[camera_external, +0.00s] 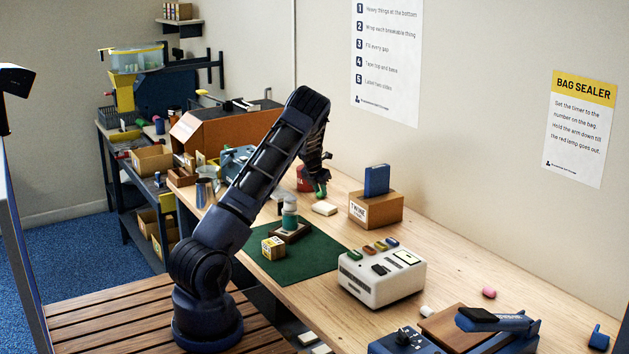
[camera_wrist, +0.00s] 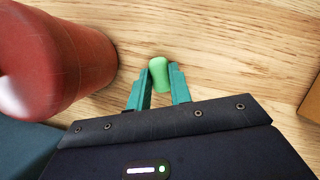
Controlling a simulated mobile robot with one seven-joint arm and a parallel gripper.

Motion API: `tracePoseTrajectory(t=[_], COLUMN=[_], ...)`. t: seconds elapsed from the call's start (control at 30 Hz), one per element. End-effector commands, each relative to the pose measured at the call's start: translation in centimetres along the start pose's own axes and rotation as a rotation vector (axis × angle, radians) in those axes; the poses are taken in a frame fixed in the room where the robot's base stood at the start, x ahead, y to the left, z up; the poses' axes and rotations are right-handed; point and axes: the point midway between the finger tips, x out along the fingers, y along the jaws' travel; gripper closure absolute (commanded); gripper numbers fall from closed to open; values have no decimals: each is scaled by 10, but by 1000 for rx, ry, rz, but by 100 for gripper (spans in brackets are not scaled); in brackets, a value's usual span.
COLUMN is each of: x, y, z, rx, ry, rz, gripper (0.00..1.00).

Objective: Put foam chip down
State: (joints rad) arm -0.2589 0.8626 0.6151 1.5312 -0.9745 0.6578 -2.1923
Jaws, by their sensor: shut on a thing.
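The foam chip (camera_wrist: 158,72) is a small light-green rounded piece. In the wrist view it sits between the teal fingertips of my gripper (camera_wrist: 158,88), which are shut on it. Wood tabletop shows beneath and around it; I cannot tell whether the chip touches the table. In the external view my gripper (camera_external: 320,190) is low over the wooden bench, beyond the green mat, next to a red container (camera_external: 305,178). The chip is too small to make out clearly there.
The red cylinder (camera_wrist: 62,62) stands close on the left in the wrist view. A white block (camera_external: 324,208) and a brown box with a blue item (camera_external: 376,209) are to the right. Bare wood lies ahead of the fingertips.

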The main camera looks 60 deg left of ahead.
Motion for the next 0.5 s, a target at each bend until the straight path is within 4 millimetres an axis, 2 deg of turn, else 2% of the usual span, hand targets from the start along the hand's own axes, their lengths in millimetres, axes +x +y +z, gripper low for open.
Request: tracePoseTrajectory(t=[0.03,0.07,0.13,0.5], x=[2,1,1,-2], y=[0,0,0,0], z=[-1,0,0,1], rx=[0,0,0,0], ry=[1,0,0,0], rz=[0,0,0,0], gripper=[100,74,60,58])
